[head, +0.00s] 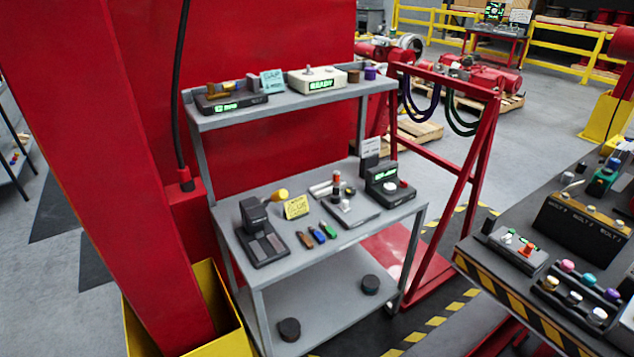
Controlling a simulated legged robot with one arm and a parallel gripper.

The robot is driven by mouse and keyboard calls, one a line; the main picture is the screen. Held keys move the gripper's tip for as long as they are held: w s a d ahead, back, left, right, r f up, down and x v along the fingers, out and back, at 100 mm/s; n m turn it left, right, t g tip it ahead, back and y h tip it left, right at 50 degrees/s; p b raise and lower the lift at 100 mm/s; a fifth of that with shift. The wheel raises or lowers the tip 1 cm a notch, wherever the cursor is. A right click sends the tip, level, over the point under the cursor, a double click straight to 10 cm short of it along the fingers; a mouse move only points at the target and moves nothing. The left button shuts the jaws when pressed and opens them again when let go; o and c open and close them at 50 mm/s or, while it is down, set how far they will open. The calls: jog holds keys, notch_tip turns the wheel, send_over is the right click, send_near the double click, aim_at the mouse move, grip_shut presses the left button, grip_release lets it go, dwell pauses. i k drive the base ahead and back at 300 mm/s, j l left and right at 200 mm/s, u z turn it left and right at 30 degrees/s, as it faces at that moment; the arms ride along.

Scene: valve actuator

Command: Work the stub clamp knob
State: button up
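No part is readably labelled as the stub clamp, so I cannot tell which knob is meant. On the grey cart's middle shelf (300,262), a grey plate (358,212) carries small upright parts, one with an orange-red top (337,176). To its right is a black device (386,188) with a green display and a pale round knob-like part. At the left is a black device (263,242) with a dark pad, and a yellow rounded piece (279,196) behind it. My gripper is not in view.
The upper shelf holds a white device (328,74) reading READY. A red pillar (140,170) stands left. A striped-edge bench (500,278) with several coloured knobs stands right. A red frame (470,160) is behind. Striped floor lies between cart and bench.

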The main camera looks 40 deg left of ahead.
aim_at(350, 192)
jog(key=u, duration=1.5)
